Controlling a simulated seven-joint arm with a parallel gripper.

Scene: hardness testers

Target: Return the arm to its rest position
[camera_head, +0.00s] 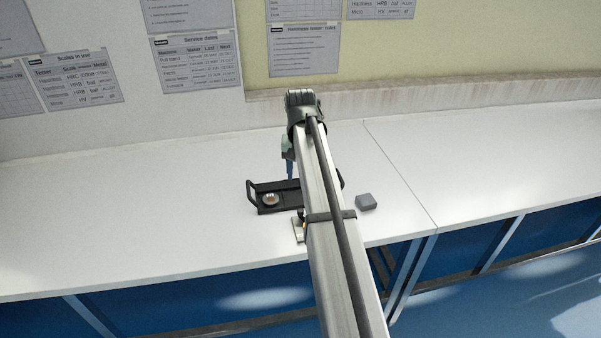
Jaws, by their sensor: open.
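My arm (318,180) reaches out from the bottom of the view over the white bench, with its wrist near the wall. My gripper (290,177) hangs down just left of the arm, above or behind a black tray. It is open, but the arm hides part of it and the gap between its fingers is hard to make out. I cannot tell whether it touches the tray.
The black handled tray (286,207) holds a round metal piece (270,199) at its left; my arm covers its right part. A grey block (366,201) lies right of the arm. A small pale object (298,230) is partly hidden. The bench (150,210) is clear elsewhere.

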